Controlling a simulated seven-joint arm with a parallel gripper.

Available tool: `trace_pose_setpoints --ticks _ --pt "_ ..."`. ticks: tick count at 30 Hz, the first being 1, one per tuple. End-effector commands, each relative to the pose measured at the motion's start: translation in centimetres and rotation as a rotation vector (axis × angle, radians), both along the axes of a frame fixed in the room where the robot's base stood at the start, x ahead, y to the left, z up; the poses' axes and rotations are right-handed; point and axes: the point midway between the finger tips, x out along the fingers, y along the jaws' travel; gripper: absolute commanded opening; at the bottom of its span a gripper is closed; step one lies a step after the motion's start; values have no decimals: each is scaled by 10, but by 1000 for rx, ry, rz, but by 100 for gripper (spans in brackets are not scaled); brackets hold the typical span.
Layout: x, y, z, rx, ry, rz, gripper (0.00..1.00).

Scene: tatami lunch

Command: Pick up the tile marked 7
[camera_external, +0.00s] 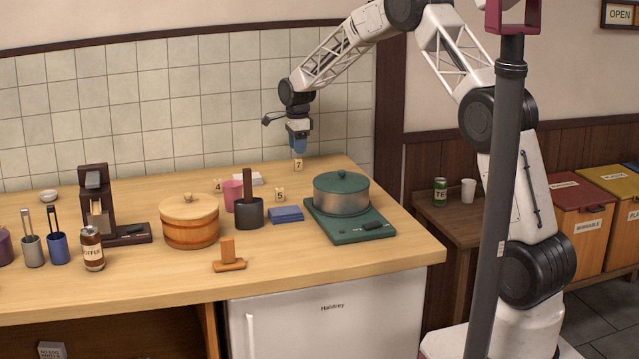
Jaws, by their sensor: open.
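The tile marked 7 (298,165) is a small pale tile standing upright near the back edge of the wooden counter, by the tiled wall. My gripper (298,150) points down just above this tile, with its bluish fingers close to the tile's top. The gripper is open; whether the fingers reach around the tile is too small to tell. A tile marked 4 (218,186) stands further left, beside a pink cup. A tile marked 5 (280,195) stands nearer the front, behind a folded blue cloth.
A green-lidded pot (341,193) sits on a green cooker (352,232) to the right. A dark pot with an upright handle (249,212), a pink cup (233,196), a blue cloth (286,214) and a wooden tub (189,227) stand left. The counter's front right is clear.

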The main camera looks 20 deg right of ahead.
Motion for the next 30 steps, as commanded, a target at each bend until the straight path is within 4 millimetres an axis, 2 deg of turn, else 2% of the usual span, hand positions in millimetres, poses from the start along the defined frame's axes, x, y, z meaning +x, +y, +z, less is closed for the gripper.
trace_pose_setpoints --ticks 3,16,30 --pt "0 0 -7 0 0 0 45" --pt "0 0 -11 0 0 0 45" --pt "-1 -1 -56 0 0 0 45"
